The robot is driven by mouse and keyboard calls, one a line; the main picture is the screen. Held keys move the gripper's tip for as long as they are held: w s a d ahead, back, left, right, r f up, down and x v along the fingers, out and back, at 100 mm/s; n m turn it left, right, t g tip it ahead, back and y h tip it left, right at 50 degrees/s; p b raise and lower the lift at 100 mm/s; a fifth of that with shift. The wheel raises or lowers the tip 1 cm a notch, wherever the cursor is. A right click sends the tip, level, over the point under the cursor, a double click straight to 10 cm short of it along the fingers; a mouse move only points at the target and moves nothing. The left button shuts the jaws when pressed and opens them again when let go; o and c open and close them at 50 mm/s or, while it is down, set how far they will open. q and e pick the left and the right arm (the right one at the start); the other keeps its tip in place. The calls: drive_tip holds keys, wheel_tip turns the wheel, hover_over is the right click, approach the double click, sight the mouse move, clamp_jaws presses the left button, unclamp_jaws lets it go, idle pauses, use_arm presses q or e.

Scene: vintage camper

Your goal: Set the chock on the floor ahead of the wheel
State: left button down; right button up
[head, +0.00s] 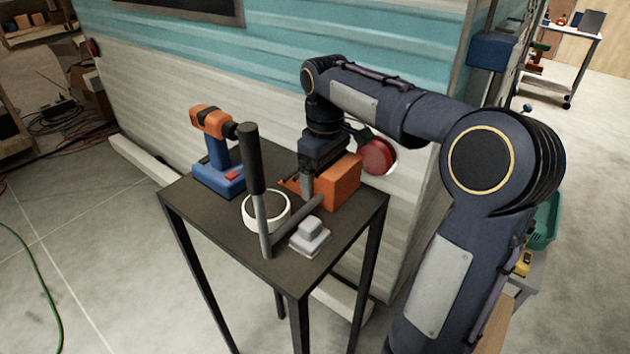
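An orange wedge-shaped block, which looks like the chock (340,186), sits on the dark side table (200,212) near its back right corner. My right gripper (307,190) points down at the chock, with one finger showing against its near side. The other finger is hidden, so I cannot tell whether the gripper is shut on the chock or around it. The chock appears to rest on the tabletop. My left gripper is not in view. No wheel shows in the head view.
The table also holds a cordless drill (215,150), a black-handled bent metal tool (253,160), a white ring-shaped roll (247,212) and a small grey block (310,236). The camper wall (190,95) stands behind. Grey floor (110,270) is open at left, crossed by a green hose (48,290).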

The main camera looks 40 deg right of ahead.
drive_tip(key=shift+r, duration=0.25)
drive_tip(key=shift+w+r, duration=0.1)
drive_tip(key=shift+r, duration=0.15)
wheel_tip(320, 180, up, 2)
drive_tip(key=shift+r+p, duration=0.1)
drive_tip(key=shift+p, duration=0.2)
drive_tip(key=a+r, duration=0.1)
drive_tip(key=s+a+r, duration=0.1)
drive_tip(key=r, duration=0.1)
drive_tip(key=s+a+r, duration=0.1)
drive_tip(key=r, duration=0.1)
drive_tip(key=shift+s+a+r, duration=0.2)
drive_tip(key=shift+a+r, duration=0.05)
drive_tip(key=shift+a, duration=0.15)
drive_tip(key=s+a+r, duration=0.4)
drive_tip(key=s+a, duration=0.1)
drive_tip(key=a, duration=0.3)
drive_tip(key=shift+s+r, duration=0.2)
drive_tip(key=shift+r, duration=0.05)
